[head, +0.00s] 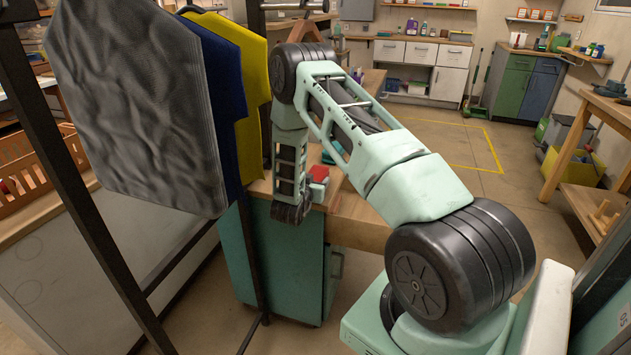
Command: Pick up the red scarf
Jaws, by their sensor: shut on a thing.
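The red scarf (319,172) shows as a small folded red patch over the near end of the wooden-topped bench, just right of my forearm. My gripper (317,188) is small in the view, beside the dark wrist joint at the lower end of my arm. It is shut on the red scarf. The fingertips are too small and too covered to make out, and much of the scarf is hidden. I cannot tell whether the scarf touches the bench top.
A rack with grey, navy and yellow hanging cloths (240,80) stands close on the left of my arm. The bench (355,215) has a teal cabinet (280,265) below. An orange crate (35,165) sits at far left. Open floor (440,140) lies beyond the bench.

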